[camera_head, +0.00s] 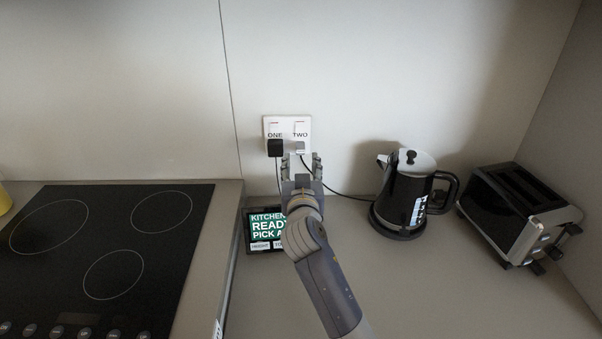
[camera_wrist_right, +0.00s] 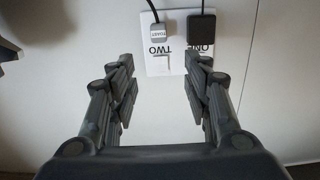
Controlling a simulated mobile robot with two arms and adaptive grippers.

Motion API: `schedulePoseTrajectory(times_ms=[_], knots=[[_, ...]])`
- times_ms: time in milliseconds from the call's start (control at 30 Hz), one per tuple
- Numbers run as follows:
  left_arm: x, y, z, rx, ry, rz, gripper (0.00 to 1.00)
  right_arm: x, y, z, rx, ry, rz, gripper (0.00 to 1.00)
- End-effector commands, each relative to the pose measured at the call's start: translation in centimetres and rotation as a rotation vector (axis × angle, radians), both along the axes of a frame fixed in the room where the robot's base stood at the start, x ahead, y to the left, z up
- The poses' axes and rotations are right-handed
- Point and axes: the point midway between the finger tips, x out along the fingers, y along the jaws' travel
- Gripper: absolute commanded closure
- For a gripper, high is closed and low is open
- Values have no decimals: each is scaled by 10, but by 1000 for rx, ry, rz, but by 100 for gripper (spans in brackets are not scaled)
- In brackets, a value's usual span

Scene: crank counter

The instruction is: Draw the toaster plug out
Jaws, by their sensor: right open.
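A white double socket plate (camera_head: 287,124) marked ONE and TWO is on the back wall. A grey plug (camera_head: 299,147) sits in the TWO side; in the right wrist view the grey plug (camera_wrist_right: 159,32) carries a label that reads like TOAST. A black plug (camera_head: 275,148) sits in the ONE side, also in the wrist view (camera_wrist_right: 201,22). My right gripper (camera_head: 301,163) is open and empty, just below the plugs in the head view. Its fingers (camera_wrist_right: 163,90) are apart, with neither plug between them. The toaster (camera_head: 519,210) stands at the right. My left gripper is not in view.
A black kettle (camera_head: 408,194) stands between the socket and the toaster. A dark cable (camera_head: 340,194) runs right from the grey plug behind the kettle. A small display (camera_head: 262,230) stands below the socket, partly hidden by my arm. A hob (camera_head: 100,255) fills the left.

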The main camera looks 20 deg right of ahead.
Motion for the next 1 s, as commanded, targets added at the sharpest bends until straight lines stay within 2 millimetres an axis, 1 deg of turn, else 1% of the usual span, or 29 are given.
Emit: schedulePoseTrajectory(times_ms=[33, 67, 167, 267, 700, 833, 1000], knots=[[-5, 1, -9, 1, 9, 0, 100, 0, 0, -8, 0, -1, 0, 55], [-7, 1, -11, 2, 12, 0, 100, 0, 0, -10, 0, -1, 0, 55], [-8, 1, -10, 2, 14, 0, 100, 3, -1, -9, 0, -1, 0, 55], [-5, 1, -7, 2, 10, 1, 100, 11, -3, -8, -2, -2, -1, 55], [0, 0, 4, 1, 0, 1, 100, 74, -22, -11, -3, 1, -1, 55], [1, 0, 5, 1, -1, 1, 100, 88, -25, -13, -1, 0, -1, 55], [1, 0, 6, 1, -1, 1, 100, 100, -29, -14, 0, 0, -1, 55]])
